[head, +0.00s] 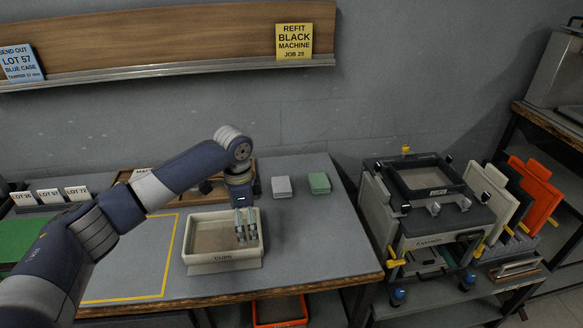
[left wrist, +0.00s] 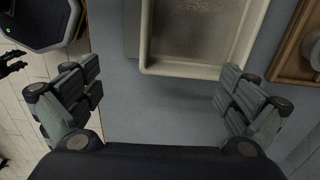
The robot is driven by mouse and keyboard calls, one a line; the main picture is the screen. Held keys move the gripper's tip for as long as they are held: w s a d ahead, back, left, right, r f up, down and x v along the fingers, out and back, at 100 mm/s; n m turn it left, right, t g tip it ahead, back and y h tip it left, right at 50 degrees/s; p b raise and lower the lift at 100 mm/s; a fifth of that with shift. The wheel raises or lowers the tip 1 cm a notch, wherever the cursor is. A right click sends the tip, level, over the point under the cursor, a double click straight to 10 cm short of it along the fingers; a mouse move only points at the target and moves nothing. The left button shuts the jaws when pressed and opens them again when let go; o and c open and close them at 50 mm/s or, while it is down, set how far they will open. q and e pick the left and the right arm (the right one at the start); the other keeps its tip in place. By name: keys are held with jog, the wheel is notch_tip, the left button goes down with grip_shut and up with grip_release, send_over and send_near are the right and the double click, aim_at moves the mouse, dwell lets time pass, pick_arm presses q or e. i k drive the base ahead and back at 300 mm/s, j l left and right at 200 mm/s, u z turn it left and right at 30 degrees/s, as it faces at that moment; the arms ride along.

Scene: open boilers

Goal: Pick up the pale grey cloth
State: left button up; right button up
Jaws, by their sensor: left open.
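The pale grey cloth (head: 282,187) lies as a small folded block on the grey bench, to the left of a green folded cloth (head: 319,183). My left gripper (head: 246,226) points down over the right part of a cream tray (head: 224,258) labelled CUPS, to the left of and nearer than the grey cloth. It is apart from the cloth. In the left wrist view my left gripper (left wrist: 160,98) has its fingers wide apart with nothing between them, and the cloth does not show there.
A wooden tray (left wrist: 292,45) stands beside the cream tray, partly behind my arm in the head view. A machine (head: 440,225) stands right of the bench. White cards (head: 48,197) stand at left. Bare bench surrounds the cloths.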

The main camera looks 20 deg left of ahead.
aim_at(282, 188)
jog(key=i, duration=0.95)
